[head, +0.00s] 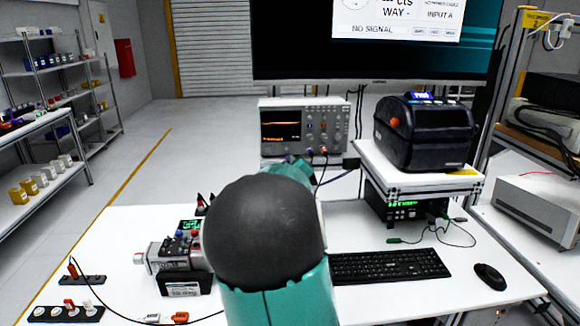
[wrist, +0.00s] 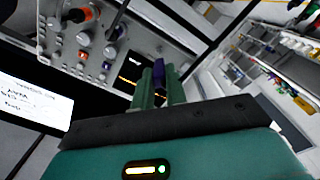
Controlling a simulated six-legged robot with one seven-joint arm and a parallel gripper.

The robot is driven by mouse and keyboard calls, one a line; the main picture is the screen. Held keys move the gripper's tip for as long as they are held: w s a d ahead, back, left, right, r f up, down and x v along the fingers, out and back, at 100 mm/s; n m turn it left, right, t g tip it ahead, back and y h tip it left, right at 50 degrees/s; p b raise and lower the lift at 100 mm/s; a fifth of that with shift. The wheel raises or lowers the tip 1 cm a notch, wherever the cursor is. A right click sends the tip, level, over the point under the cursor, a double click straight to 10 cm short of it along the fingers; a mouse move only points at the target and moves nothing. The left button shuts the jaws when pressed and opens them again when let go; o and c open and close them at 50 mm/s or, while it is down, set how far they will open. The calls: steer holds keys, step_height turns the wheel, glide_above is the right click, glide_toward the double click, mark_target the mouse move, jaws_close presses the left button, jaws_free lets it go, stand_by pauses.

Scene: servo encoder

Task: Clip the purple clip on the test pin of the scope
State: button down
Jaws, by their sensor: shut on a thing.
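The scope (head: 304,126) stands at the back of the white bench, its screen lit with an orange trace. Its front panel with knobs and sockets also shows close up and tilted in the wrist view (wrist: 103,52). My gripper (wrist: 158,84) has green fingers shut on the purple clip (wrist: 158,68), whose dark purple body sticks out between the fingertips towards the scope. In the head view my arm hides most of the gripper and the clip in front of the scope's lower edge. I cannot make out the test pin, or whether the clip touches the scope.
A black label printer (head: 424,135) stands on a white raised shelf right of the scope. A keyboard (head: 388,266) and mouse (head: 490,276) lie at the front right. A motor unit (head: 172,258) sits left of my arm. Plugs and a black cable lie at the front left.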

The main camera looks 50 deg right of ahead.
steer(key=shift+x, duration=2.4)
steer(key=shift+w, duration=0.1)
steer(key=c, duration=1.3)
jaws_free()
steer(key=shift+c, duration=0.2)
steer(key=v, duration=0.7)
